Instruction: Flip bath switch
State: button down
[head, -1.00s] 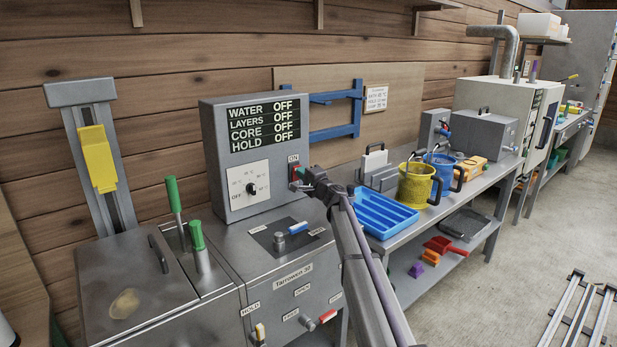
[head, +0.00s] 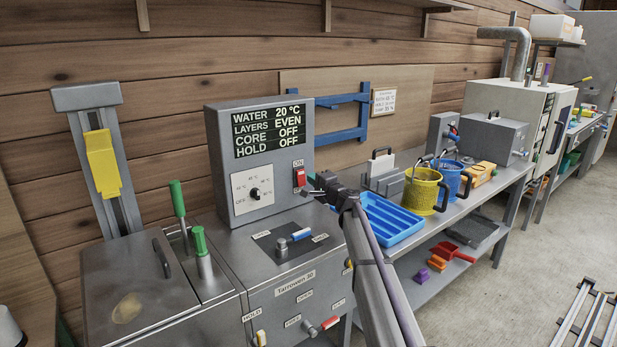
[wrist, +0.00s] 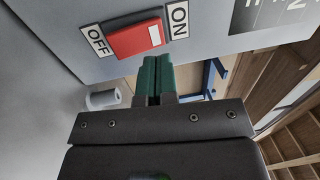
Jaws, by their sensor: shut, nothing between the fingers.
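The red bath switch (head: 300,177) is on the front of the grey control box (head: 222,150), with an ON label above it. In the wrist view the red rocker (wrist: 135,38) sits between OFF and ON labels, with a white mark toward the ON end. The display (head: 268,131) reads WATER 20 °C, LAYERS EVEN, CORE OFF, HOLD OFF. My gripper (head: 313,186) is just right of the switch in the head view. Its green fingers (wrist: 155,62) are shut together and empty, pointing at the panel near the rocker; I cannot tell whether they touch the panel.
A white dial (head: 252,187) is left of the switch. A lever with a blue-and-white handle (head: 300,234) stands on the machine top below. Green-handled levers (head: 200,245) are at the left. A blue tray (head: 390,219) and yellow bucket (head: 422,190) stand on the bench right.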

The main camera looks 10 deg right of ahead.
jog(key=s+d+r+p, duration=0.1)
jog(key=s+d+r, duration=0.1)
jog(key=s+d, duration=0.3)
jog(key=s, duration=0.4)
